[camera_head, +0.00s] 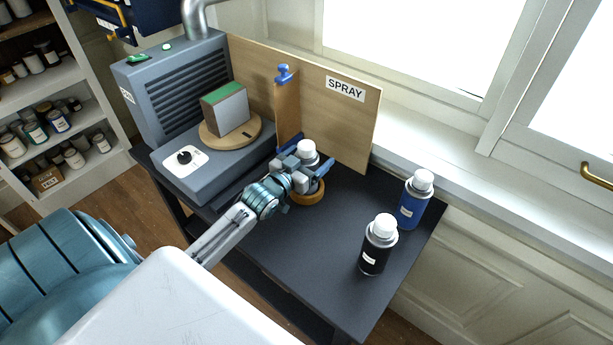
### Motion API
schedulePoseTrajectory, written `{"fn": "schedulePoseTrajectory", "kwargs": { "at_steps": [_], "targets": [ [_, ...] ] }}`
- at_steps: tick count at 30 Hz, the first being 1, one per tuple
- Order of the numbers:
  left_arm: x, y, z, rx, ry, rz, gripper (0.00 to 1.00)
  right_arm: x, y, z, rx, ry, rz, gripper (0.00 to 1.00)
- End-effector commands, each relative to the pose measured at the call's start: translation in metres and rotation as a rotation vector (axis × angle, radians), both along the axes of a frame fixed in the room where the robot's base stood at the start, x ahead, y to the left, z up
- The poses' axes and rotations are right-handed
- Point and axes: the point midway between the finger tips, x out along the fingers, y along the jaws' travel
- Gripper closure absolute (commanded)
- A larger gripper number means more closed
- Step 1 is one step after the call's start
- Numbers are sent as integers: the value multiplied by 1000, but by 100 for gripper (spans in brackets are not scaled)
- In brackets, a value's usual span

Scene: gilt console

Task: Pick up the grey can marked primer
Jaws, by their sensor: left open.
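A grey can with a white cap (306,147) stands at the back of the dark table, in front of the board with the SPRAY label. My left gripper (308,157) is open, with one blue finger on each side of the can. I cannot tell whether the fingers touch it. The gripper hides most of the can's body, and no primer marking can be read. My right gripper is not in view.
An orange ring (307,194) lies at the can's foot. A black can (376,255) and a blue can (411,208) stand to the right. A grey spray booth (180,85) with a wooden turntable (213,143) is at left. The dark table's (310,250) front middle is clear.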

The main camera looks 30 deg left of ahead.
Motion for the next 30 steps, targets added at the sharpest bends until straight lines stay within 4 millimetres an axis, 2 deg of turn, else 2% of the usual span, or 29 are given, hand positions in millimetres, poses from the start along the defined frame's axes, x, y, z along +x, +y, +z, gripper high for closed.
{"fn": "schedulePoseTrajectory", "kwargs": {
  "at_steps": [6,7,18,19,30],
  "targets": [
    [0,0,0,0,0,0,16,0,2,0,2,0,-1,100],
    [0,0,0,0,0,0,20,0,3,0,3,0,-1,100],
    [0,0,0,1,0,0,93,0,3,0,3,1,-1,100],
    [0,0,0,1,0,0,97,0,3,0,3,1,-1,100],
    [1,0,7,2,-3,-2,97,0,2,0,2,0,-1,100]
  ]
}}
